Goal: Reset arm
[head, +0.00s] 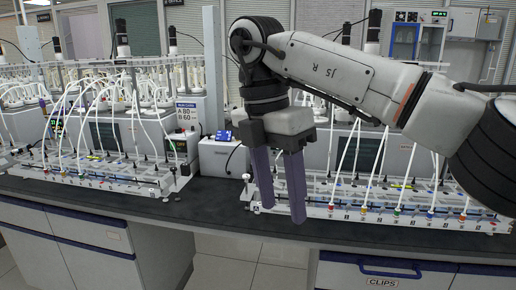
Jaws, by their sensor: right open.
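My right arm (340,72) comes in from the right, bent at the wrist, and hangs over the dark bench. My right gripper (282,212) points down with its two long purple-grey fingers apart and nothing between them. Its fingertips show in front of the left end of the right-hand tubing rack, and I cannot tell whether they touch anything. My left gripper and left arm are not in view.
Racks with white tubes stand on the bench (205,207), one on the left (90,180) and one on the right (380,212). A grey box (215,158) stands between them. Drawers, one labelled CLIPS (383,283), are below. The bench between the racks is fairly clear.

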